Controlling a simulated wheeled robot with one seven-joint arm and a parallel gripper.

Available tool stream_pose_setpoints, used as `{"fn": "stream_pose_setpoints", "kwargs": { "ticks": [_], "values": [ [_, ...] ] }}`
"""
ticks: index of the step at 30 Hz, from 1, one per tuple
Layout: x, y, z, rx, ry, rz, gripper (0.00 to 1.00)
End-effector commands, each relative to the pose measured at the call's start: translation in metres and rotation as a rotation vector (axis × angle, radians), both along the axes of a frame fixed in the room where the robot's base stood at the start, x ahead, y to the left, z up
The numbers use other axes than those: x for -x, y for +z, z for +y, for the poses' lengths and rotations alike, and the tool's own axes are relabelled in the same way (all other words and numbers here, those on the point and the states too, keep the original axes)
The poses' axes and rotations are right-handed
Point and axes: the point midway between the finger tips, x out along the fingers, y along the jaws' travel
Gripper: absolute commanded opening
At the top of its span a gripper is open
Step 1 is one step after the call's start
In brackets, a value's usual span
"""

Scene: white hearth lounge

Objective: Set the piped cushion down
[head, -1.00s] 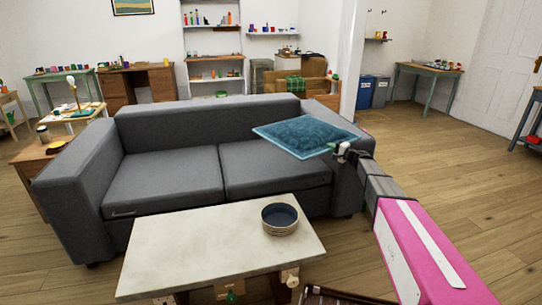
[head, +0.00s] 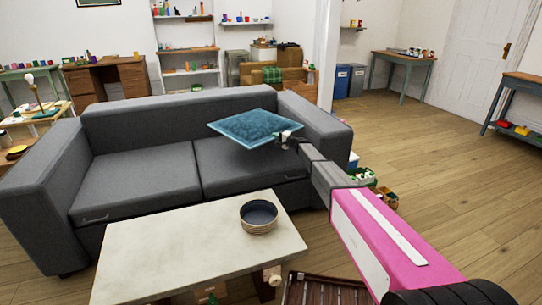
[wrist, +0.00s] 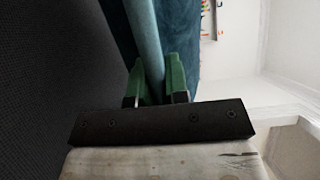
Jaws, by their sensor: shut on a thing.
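The piped cushion (head: 252,127) is teal blue with a lighter piped edge. In the head view it is held out flat above the right seat of the grey sofa (head: 140,183). My gripper (head: 284,139) is shut on the cushion's near right edge. In the wrist view the green fingers (wrist: 156,80) close on the piping, and the cushion (wrist: 115,25) fills the upper middle. The dark sofa surface (wrist: 45,80) lies at the left of that view. I cannot tell the exact gap between cushion and seat.
A pale-topped coffee table (head: 170,255) with a dark round bowl (head: 258,216) stands in front of the sofa. Small coloured things (head: 385,196) sit on the floor right of the sofa. A slatted brown thing (head: 325,290) is at the bottom. Wooden floor at right is open.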

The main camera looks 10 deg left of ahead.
Motion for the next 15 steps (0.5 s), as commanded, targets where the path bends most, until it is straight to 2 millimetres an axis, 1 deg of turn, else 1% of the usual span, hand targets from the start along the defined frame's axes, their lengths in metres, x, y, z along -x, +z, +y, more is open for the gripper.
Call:
{"fn": "stream_pose_setpoints", "kwargs": {
  "ticks": [1, 3, 6, 9, 12, 15],
  "values": [
    [-0.001, -0.013, 0.000, -0.002, 0.001, 0.001, 0.00],
    [-0.001, -0.027, 0.000, -0.002, 0.001, 0.001, 0.00],
    [-0.001, -0.049, 0.000, -0.003, 0.001, 0.001, 0.00],
    [-0.001, -0.066, 0.000, -0.002, 0.001, -0.001, 0.00],
    [-0.001, -0.079, 0.000, -0.002, 0.001, 0.000, 0.00],
    [0.000, -0.085, 0.000, -0.003, 0.001, -0.001, 0.00]
  ]
}}
